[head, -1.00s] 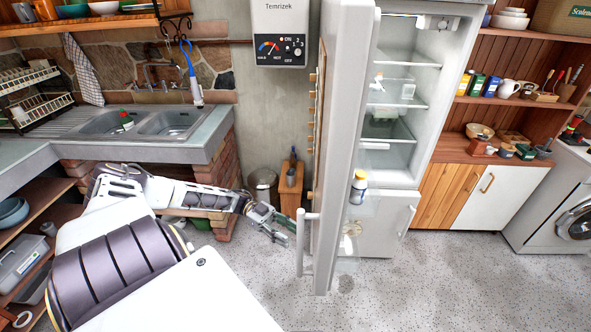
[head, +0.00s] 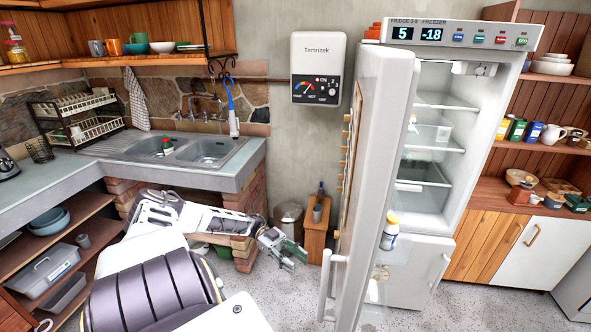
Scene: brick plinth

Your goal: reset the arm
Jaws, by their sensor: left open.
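My left arm reaches in from the lower left in the head view. Its gripper (head: 292,258) is open and empty, in front of the small wooden stand and left of the fridge door's handle. It is apart from the door. The fridge (head: 440,150) stands with its upper door (head: 377,150) swung open toward me. The door's handle (head: 328,285) is on its near edge. My right gripper is not in view.
A sink (head: 205,152) in a brick-based counter is at the left, with open shelves below. A small wooden stand (head: 316,238) and a metal bin (head: 288,220) are behind my gripper. Wooden cabinets (head: 487,248) stand right of the fridge. Speckled floor (head: 455,305) is clear at the lower right.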

